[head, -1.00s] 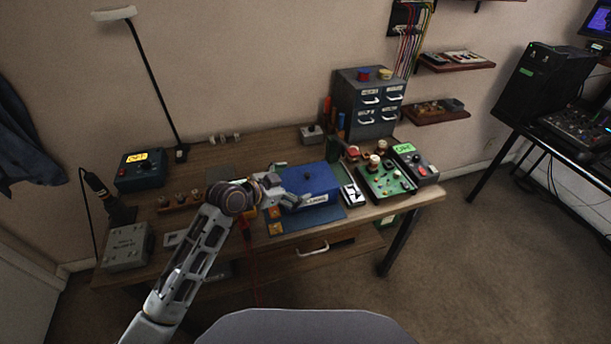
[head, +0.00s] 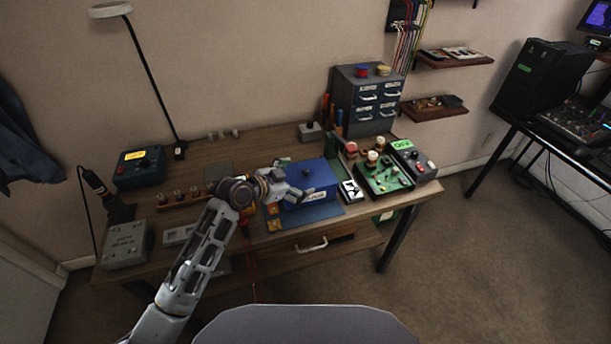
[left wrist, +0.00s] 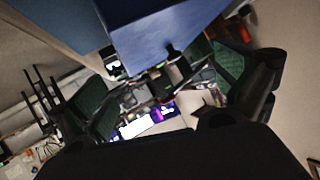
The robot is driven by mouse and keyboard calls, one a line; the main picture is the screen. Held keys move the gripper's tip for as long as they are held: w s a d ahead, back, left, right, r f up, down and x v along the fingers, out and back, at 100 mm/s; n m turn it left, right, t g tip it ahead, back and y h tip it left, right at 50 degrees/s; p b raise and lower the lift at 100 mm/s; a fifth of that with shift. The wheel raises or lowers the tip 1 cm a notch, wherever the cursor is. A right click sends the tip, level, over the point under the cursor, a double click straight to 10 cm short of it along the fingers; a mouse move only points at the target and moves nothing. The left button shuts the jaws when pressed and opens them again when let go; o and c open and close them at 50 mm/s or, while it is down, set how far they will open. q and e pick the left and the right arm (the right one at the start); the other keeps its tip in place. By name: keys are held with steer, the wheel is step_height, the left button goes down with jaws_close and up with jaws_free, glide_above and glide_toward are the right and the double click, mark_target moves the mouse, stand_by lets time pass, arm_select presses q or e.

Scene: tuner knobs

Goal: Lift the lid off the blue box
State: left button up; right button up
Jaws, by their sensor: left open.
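The blue box (head: 322,193) stands on a blue mat (head: 330,210) near the front edge of the wooden bench. Its lid (head: 318,174) is on it, with a small dark knob (head: 306,171) on top. My left gripper (head: 297,181) is open at the box's left side, its fingers close to the lid. I cannot tell whether a finger touches the box. My right gripper is out of view.
Right of the box are a black-and-white device (head: 350,191) and a green circuit board (head: 384,180). A grey drawer cabinet (head: 366,100) stands behind. A row of knobs (head: 188,198) and orange pieces (head: 274,225) lie to the left.

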mark_target(315, 174)
arm_select(q)
steer(key=shift+d, duration=0.1)
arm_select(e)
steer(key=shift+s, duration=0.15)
arm_select(q)
steer(key=shift+x, duration=2.45)
steer(key=c, duration=1.1)
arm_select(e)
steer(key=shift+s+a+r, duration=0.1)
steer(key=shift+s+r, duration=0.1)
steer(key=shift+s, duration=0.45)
